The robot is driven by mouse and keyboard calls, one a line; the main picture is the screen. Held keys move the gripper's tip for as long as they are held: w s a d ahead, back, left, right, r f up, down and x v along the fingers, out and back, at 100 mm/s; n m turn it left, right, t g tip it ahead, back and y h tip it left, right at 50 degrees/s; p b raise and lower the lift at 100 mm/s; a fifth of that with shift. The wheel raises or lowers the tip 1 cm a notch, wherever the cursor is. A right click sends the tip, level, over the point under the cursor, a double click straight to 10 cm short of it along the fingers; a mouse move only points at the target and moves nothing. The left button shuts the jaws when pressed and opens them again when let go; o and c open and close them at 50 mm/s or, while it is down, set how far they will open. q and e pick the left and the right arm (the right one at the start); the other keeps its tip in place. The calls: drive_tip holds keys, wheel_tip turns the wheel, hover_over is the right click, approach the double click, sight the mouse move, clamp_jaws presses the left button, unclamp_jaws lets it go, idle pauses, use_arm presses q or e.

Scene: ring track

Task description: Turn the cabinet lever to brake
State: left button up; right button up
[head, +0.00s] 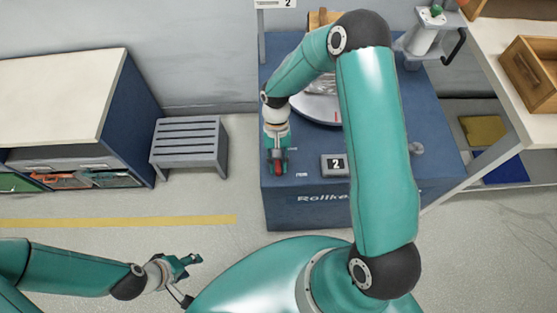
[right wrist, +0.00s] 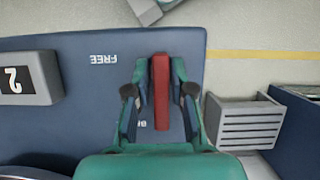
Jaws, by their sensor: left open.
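The red lever (head: 277,168) is on the top of the blue cabinet (head: 330,190), near its front left corner. In the right wrist view the lever (right wrist: 161,90) lies lengthwise between the two fingers of my right gripper (right wrist: 160,85), which look closed against its sides. The right gripper (head: 277,157) hides part of the lever in the head view. In the right wrist view a FREE label (right wrist: 104,59) is left of the lever's outer end; another label (right wrist: 140,122) is mostly hidden by the gripper. My left gripper (head: 188,265) is open and empty over the floor.
A number 2 block (head: 334,165) sits on the cabinet right of the lever. A round turntable (head: 318,108) is behind it, partly hidden by my right arm. A grey slatted bench (head: 187,143) stands left of the cabinet. The floor in front of the bench is clear.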

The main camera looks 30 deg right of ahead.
drive_tip(key=shift+o, duration=1.1)
drive_tip(key=shift+w+d, duration=0.1)
drive_tip(key=shift+w, duration=0.05)
drive_tip(key=shift+r, duration=0.15)
drive_tip(key=shift+w+d+r, duration=0.1)
drive_tip(key=shift+w+r, duration=0.1)
drive_tip(key=shift+r, duration=0.05)
drive_tip(key=v, duration=1.1)
drive_tip(key=shift+r, duration=0.1)
